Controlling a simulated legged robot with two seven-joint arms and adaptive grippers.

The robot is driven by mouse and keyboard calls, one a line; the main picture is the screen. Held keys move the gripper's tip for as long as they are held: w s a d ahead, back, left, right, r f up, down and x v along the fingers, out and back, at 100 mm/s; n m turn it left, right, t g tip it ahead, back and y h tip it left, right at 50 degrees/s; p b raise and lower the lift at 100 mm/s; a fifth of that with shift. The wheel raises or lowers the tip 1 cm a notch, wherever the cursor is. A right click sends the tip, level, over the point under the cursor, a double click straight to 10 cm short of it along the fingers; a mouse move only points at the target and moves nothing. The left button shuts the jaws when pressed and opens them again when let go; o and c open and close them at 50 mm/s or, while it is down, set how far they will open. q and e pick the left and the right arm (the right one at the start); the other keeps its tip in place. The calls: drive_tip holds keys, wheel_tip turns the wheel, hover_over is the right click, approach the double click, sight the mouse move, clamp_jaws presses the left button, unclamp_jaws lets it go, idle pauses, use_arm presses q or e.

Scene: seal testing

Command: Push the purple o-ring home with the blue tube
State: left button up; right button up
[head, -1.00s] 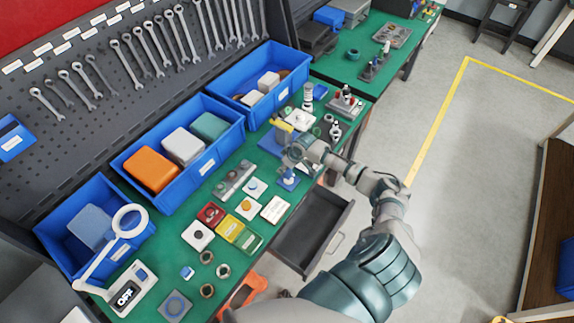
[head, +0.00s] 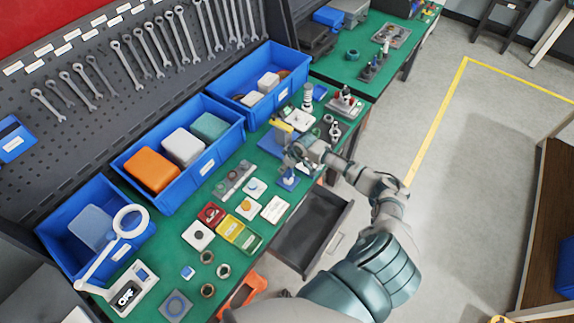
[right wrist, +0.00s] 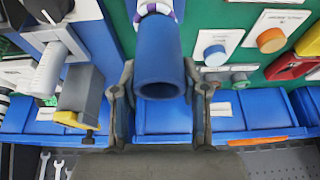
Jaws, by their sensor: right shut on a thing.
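The blue tube (right wrist: 159,52) stands between the two fingers of my right gripper (right wrist: 159,78) in the right wrist view, its open end toward the camera. The gripper is shut on it. At the tube's far end, a ring with purple and white parts (right wrist: 166,8) shows at the top edge of the picture. The tube hides most of it, so I cannot tell how far down the purple o-ring sits. In the head view, my right gripper (head: 298,155) is over a blue base (head: 288,183) near the bench's front edge. My left gripper is not in view.
A blue fixture with a yellow-tipped grey part (right wrist: 82,92) stands close beside the gripper. Small cards and parts, including a white card (head: 275,208), lie nearby. Blue bins (head: 190,185) line the back. An open drawer (head: 312,228) juts out below the front edge.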

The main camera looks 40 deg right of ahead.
drive_tip(key=shift+f, duration=0.25)
drive_tip(key=shift+d+f+b, duration=0.2)
drive_tip(key=shift+f+b, duration=0.1)
drive_tip(key=shift+f, duration=0.1)
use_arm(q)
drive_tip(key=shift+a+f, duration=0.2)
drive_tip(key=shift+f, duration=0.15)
use_arm(e)
drive_tip(key=shift+f, duration=0.1)
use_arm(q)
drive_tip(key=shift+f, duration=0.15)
use_arm(e)
drive_tip(key=shift+a+f, duration=0.15)
drive_tip(key=shift+f, duration=0.15)
